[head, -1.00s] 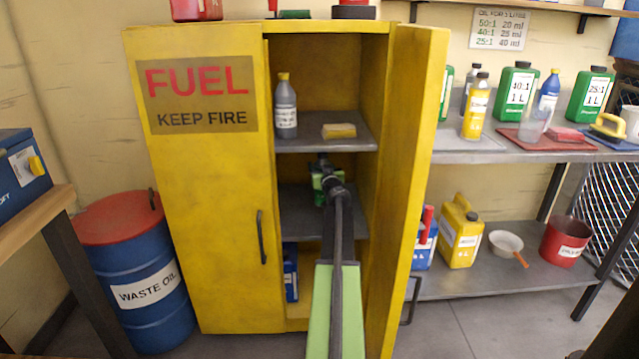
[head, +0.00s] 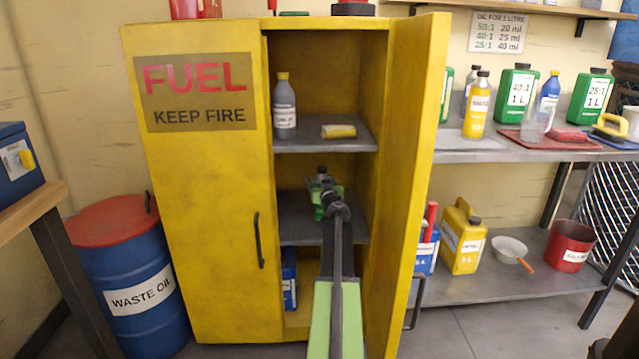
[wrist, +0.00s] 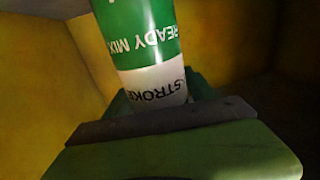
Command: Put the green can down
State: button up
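The green can (head: 318,196) is inside the open right side of the yellow cabinet, over the middle shelf (head: 295,228). It stands roughly upright with a dark cap, and my arm hides much of it. The wrist view shows its green and white label (wrist: 150,45) upside down, with the words READY MIX. My gripper (head: 325,203) is around the can; in the wrist view its green fingers (wrist: 160,105) lie against both sides and look shut on it. The can's base is hidden, so I cannot tell whether it touches the shelf.
The upper shelf holds a grey bottle (head: 285,105) and a yellow sponge-like block (head: 339,131). A blue container (head: 290,280) stands at the cabinet bottom. The open cabinet door (head: 408,190) stands close on the right of my arm. The middle shelf looks clear around the can.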

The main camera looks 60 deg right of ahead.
jog(key=shift+o, duration=0.6)
jog(key=shift+r+p, duration=0.3)
jog(key=shift+r, duration=0.05)
jog(key=v, duration=1.2)
jog(key=shift+f, duration=0.15)
jog(key=shift+w, duration=0.1)
